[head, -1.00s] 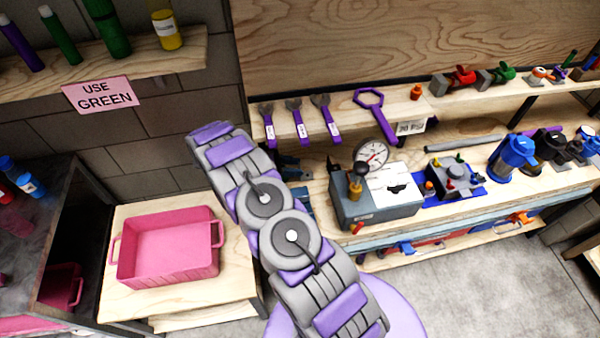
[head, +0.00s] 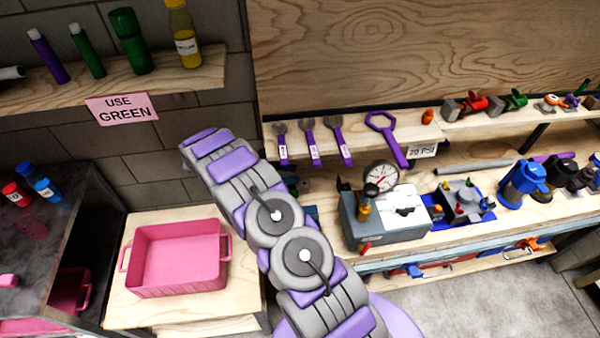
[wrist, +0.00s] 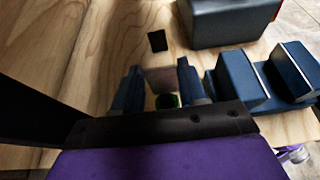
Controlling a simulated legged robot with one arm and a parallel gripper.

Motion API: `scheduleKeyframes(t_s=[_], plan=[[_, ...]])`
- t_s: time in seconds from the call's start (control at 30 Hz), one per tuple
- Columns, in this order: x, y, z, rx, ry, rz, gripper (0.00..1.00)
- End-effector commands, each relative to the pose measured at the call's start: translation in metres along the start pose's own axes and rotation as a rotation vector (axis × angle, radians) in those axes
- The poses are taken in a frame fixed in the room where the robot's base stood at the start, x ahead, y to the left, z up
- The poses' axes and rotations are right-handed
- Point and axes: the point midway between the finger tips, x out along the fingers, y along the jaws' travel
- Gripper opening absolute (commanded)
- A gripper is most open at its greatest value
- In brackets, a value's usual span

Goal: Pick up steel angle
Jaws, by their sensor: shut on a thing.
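My gripper (wrist: 165,118) reaches over the piece from the bottom of the view, with a purple body and a dark front edge. In the head view my arm covers the gripper and most of the vise (head: 298,190).
More dark blue blocks (wrist: 262,80) stand close on the right in the wrist view. In the head view, a grey gauge box (head: 385,218) is right of my arm. A pink bin (head: 177,258) sits on a low wooden stand to the left. Wrenches (head: 312,142) hang above.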

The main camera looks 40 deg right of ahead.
Motion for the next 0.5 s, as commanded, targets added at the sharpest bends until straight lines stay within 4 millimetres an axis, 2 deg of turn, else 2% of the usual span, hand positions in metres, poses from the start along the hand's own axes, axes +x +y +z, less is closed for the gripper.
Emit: scheduleKeyframes(t_s=[0.2, 0.5], plan=[[-0.037, 0.0, -0.015, 0.0, 0.002, 0.004, 0.09], [-0.078, 0.0, -0.032, 0.002, 0.001, 0.002, 0.09]])
